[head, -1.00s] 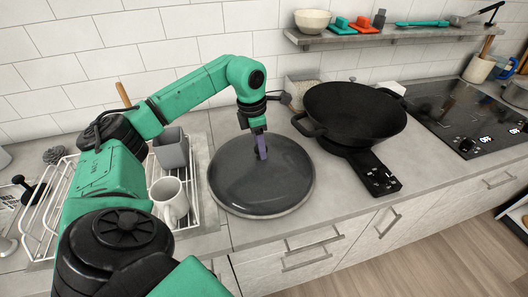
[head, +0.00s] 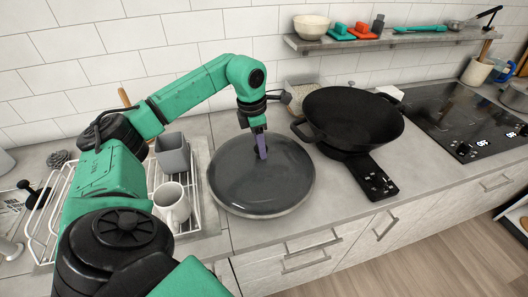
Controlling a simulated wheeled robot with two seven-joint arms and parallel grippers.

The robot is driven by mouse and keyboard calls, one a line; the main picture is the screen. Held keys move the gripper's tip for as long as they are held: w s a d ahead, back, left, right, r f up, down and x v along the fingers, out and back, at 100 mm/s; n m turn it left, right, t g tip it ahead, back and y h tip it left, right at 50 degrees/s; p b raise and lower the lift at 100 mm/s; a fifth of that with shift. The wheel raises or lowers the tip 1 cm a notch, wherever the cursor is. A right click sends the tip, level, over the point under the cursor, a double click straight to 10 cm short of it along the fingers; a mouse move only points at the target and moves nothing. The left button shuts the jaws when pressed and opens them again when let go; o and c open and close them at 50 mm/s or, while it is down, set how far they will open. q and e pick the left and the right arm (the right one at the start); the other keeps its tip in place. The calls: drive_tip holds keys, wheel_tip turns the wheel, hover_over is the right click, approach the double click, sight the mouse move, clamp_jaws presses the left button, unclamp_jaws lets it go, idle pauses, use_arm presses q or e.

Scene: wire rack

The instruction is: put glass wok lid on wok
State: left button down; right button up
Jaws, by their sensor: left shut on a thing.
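The glass wok lid (head: 262,182) is a large dark, glossy disc at the middle of the head view, over the counter and right of the rack. My left gripper (head: 261,150) is above its centre, pointing down, shut on the lid's knob, which the fingers mostly hide. I cannot tell whether the lid's rim touches the counter. The black wok (head: 352,117) is to the right, open and empty, on a black portable burner (head: 374,178). My right gripper is not in view.
A wire rack (head: 196,196) with a white mug (head: 171,203) and a grey cup (head: 172,154) is left of the lid. A cooktop (head: 450,118) is at the right. A wall shelf (head: 390,38) holds bowls and utensils. A clear container (head: 301,94) stands behind the wok.

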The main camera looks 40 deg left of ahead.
use_arm(q)
drive_tip(key=shift+r+p, duration=1.9)
drive_tip(key=shift+r, duration=0.55)
drive_tip(key=shift+f, duration=0.15)
